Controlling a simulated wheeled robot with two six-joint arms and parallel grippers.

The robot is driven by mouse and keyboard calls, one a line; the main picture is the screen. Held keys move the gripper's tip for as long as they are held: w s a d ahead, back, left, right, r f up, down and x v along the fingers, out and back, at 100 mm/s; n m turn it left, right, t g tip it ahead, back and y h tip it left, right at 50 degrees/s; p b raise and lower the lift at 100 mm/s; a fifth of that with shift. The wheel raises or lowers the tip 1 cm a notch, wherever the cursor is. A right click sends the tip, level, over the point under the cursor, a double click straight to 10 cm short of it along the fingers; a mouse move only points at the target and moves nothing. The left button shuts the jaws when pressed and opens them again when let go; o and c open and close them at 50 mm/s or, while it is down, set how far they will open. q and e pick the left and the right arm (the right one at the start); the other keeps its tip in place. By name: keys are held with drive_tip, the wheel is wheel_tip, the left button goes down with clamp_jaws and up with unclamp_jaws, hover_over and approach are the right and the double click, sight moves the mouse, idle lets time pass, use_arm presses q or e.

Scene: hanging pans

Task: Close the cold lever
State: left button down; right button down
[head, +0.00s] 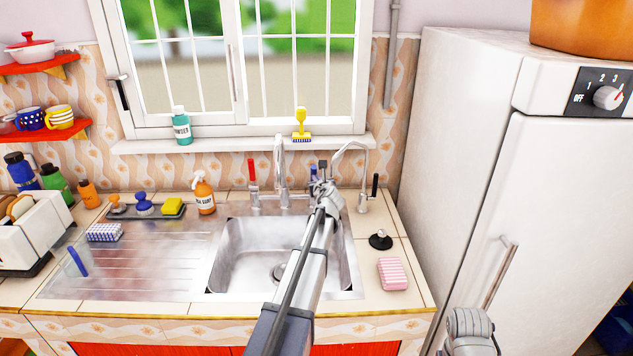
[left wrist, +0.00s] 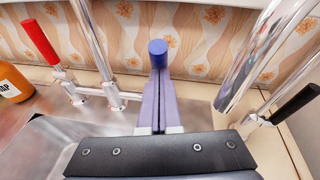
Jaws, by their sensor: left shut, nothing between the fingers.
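The cold lever (left wrist: 157,48) is the blue-ended handle of the sink tap, opposite the red lever (left wrist: 42,42). In the left wrist view its round blue end shows just beyond my fingertips. My left gripper (left wrist: 158,85) is shut and empty, its fingers pressed together and pointing at the tap. I cannot tell whether the fingers touch the lever. In the head view my left gripper (head: 317,183) is over the back right of the sink and partly hides the lever. The red lever (head: 252,172) stands upright left of the chrome spout (head: 280,165).
A second tap with a black lever (head: 375,186) stands to the right, close to my left gripper. The steel sink (head: 240,262) lies below. A soap bottle (head: 203,194) and a pink sponge (head: 392,273) are on the counter. A white fridge (head: 540,220) bounds the right.

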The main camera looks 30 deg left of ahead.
use_arm(q)
drive_tip(key=f+p+v, duration=0.1)
drive_tip(key=p+v, duration=0.1)
drive_tip(key=v, duration=0.9)
drive_tip(key=shift+s+d, duration=0.4)
drive_tip(key=c, duration=1.6)
unclamp_jaws()
drive_tip(key=shift+s+d+r, duration=0.25)
drive_tip(key=shift+s+d, duration=0.2)
